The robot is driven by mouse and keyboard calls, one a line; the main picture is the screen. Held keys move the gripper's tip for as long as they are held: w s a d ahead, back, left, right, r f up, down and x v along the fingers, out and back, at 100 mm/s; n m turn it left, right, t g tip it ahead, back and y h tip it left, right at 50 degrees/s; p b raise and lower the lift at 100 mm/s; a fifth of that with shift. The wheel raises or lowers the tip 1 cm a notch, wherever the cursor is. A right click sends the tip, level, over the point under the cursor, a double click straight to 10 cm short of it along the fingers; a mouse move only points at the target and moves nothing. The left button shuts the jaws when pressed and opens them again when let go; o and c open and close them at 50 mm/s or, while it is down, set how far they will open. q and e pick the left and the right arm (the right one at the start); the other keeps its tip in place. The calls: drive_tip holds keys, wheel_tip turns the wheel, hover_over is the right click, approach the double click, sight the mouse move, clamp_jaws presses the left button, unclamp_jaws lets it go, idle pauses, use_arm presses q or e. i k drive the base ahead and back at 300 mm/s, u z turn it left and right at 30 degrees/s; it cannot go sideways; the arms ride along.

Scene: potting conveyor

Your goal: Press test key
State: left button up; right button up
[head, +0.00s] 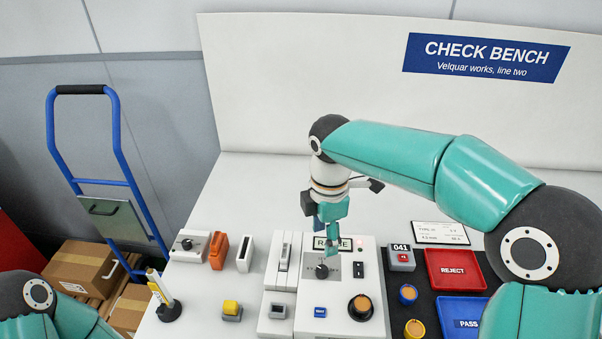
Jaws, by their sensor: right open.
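A small blue key (320,312) with tiny white lettering sits low on the white tester panel (340,300); the lettering is too small to read. It is uncovered. My right gripper (331,243) points down over the upper part of the panel, in front of the display (345,243), and covers part of its text. It is open, with nothing seen in it, and is farther back than the blue key. A dark knob (322,271) sits just below the fingertips in the picture. My left gripper is not in view.
REJECT (460,270) and PASS (443,318) trays lie right, beside a 041 counter (401,257). A blue hand truck (115,160) stands far left.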

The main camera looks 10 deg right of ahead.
sight(319, 311)
drive_tip(key=k, duration=1)
